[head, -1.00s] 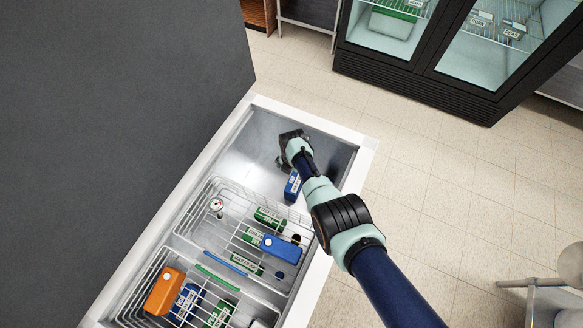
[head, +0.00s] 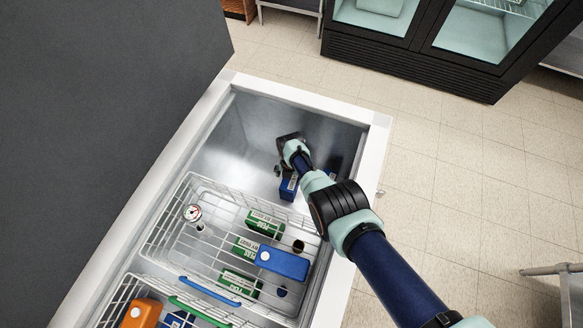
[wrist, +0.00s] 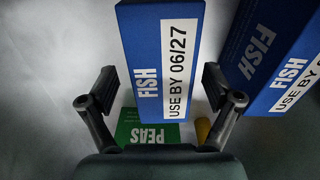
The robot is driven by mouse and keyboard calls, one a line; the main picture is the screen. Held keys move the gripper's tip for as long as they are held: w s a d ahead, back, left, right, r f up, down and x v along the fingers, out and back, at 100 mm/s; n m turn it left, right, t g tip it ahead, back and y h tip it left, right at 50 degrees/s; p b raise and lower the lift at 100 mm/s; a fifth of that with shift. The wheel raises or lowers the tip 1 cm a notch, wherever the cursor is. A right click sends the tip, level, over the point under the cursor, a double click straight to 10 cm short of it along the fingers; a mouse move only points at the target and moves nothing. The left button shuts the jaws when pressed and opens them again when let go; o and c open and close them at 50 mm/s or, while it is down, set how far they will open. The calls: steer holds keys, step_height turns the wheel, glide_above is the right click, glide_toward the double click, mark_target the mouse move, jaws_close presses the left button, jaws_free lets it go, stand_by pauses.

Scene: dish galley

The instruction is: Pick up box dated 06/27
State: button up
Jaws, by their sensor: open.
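A blue FISH box (wrist: 139,55) with a white label reading USE BY 06/27 stands in the middle of the wrist view. My gripper (wrist: 160,90) is open, with one finger on each side of the box's lower part. I cannot tell whether the fingers touch it. In the head view, my gripper (head: 285,165) is inside the open chest freezer, beside a blue box (head: 289,186) partly hidden by my arm. A second blue FISH box (wrist: 262,55) stands close on the right in the wrist view, its date cut off.
A green PEAS box (wrist: 140,131) and a yellow round end (wrist: 203,130) lie below the box. Wire baskets (head: 160,228) hold several green boxes, a blue box (head: 283,263) and an orange box (head: 141,313).

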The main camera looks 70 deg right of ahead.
steer(key=f+b, duration=0.4)
steer(key=f, duration=0.1)
steer(key=shift+s+d+f+b, duration=0.1)
steer(key=shift+s+f+b, duration=0.1)
steer(key=shift+b, duration=0.1)
steer(key=shift+r, duration=0.25)
steer(key=shift+w, duration=0.1)
steer(key=shift+c, duration=0.4)
steer(key=c, duration=1.4)
step_height(320, 180, up, 28)
steer(key=p, duration=2.2)
steer(key=shift+c, duration=0.2)
